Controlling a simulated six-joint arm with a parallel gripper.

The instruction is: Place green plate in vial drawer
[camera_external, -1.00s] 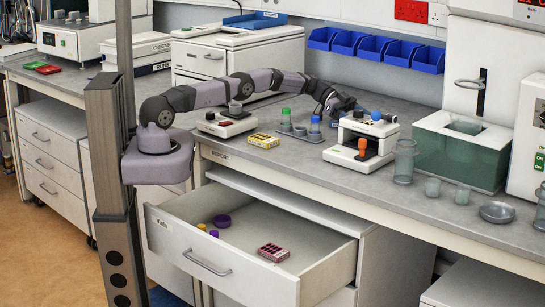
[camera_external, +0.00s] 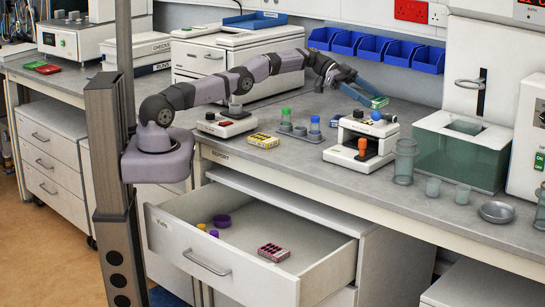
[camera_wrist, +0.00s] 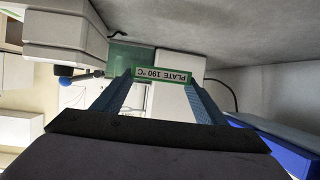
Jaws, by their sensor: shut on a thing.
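The green plate (camera_external: 379,101) is held at the tips of my gripper (camera_external: 369,93), raised above the bench behind the white device with the blue and orange knobs. The open drawer (camera_external: 205,262) is below the bench front. It holds a red-and-white small block (camera_external: 273,252) and several purple and yellow caps (camera_external: 221,221).
Blue bins (camera_external: 371,48) line the wall behind. The drawer's middle has free room.

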